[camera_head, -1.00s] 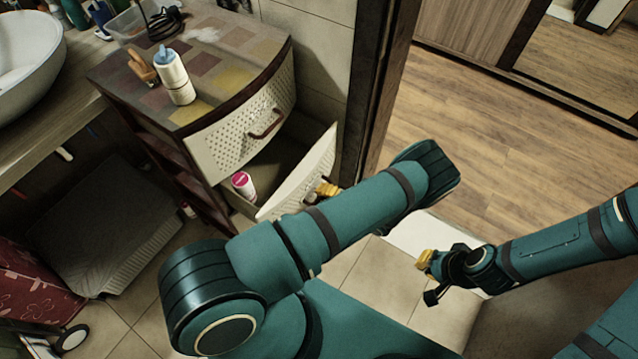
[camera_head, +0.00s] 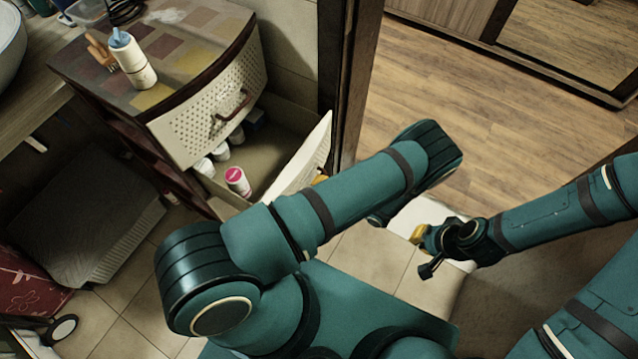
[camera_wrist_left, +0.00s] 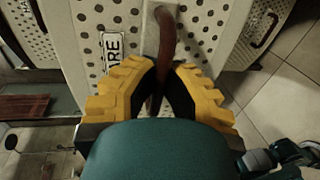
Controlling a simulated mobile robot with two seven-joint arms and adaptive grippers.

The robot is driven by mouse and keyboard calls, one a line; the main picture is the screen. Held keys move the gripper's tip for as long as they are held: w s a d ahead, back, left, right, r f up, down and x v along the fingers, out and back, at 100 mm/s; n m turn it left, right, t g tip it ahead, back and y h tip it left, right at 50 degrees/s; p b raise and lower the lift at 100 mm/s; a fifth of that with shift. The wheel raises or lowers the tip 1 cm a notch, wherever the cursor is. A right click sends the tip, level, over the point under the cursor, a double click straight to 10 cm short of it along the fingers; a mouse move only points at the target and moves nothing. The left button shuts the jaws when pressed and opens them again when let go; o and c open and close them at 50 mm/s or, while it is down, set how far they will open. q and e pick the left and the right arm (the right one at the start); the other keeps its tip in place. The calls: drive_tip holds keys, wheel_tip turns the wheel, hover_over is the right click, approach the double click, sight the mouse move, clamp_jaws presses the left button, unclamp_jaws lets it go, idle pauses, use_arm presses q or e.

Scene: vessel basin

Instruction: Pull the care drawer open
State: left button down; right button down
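The care drawer (camera_head: 310,154) is the lower drawer of the cabinet, with a white perforated front. It stands well out from the cabinet, and its inside shows. In the left wrist view its front (camera_wrist_left: 215,25) carries a label (camera_wrist_left: 112,45) ending in "ARE", partly covered. My left gripper (camera_wrist_left: 168,75) has its yellow fingers closed around the drawer's brown handle (camera_wrist_left: 166,35). In the head view my left arm hides most of that gripper; only a bit of yellow shows. My right gripper (camera_head: 422,242) is over the floor, away from the drawer, and its finger gap is unclear.
A pink-capped container (camera_head: 237,181) and several white containers are in the drawer. The upper drawer (camera_head: 210,120) is shut. A white-and-blue bottle (camera_head: 134,62) stands on the cabinet top (camera_head: 190,45). A door frame (camera_head: 350,80) rises close right of the drawer.

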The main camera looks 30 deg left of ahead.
sight(307, 163)
use_arm(q)
drive_tip(key=c, duration=1)
unclamp_jaws()
drive_tip(key=shift+r, duration=0.1)
wheel_tip(307, 163, up, 10)
